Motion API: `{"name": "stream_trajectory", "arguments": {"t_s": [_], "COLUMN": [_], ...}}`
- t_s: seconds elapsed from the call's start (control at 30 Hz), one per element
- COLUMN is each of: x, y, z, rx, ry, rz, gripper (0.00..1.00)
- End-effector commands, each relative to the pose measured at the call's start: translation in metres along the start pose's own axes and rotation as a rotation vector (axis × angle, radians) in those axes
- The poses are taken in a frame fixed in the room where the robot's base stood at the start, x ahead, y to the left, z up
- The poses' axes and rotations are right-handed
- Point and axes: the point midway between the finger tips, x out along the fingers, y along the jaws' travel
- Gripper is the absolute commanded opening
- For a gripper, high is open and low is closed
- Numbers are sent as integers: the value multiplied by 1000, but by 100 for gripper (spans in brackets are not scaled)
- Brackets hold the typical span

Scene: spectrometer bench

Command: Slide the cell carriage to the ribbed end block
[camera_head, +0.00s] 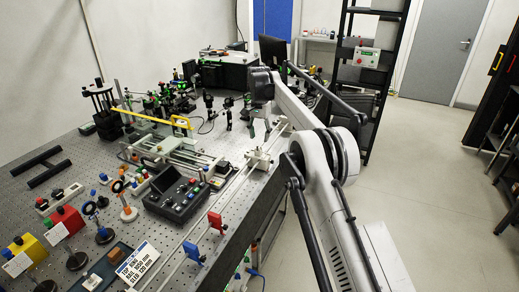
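A pale slide assembly with two parallel rods (178,152) lies on the perforated bench, left of my arm. A longer rail (232,188) runs along the bench's right side, with a pale block (258,159) near its far part. Both are small here, and I cannot tell for certain which piece is the cell carriage or which end block is ribbed. My gripper (266,132) hangs from the bent arm over the bench's right edge, near and apparently above the pale block. Its fingers are too small and partly hidden to show whether they are open or touching anything.
A red upright (215,221) and a blue upright (194,252) stand along the near rail. A dark control box (176,193) sits left of it. A yellow bar (150,118) and several optical mounts stand farther back. The floor (430,190) at right is clear.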

Motion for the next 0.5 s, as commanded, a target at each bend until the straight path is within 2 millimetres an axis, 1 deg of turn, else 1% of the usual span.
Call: {"name": "stream_trajectory", "arguments": {"t_s": [0.03,0.2,0.4,0.5], "x": [9,38,60,65], "y": [0,0,0,0], "z": [0,0,0,0], "rx": [0,0,0,0], "ry": [0,0,0,0], "rz": [0,0,0,0], "gripper": [39,39,39,39]}}
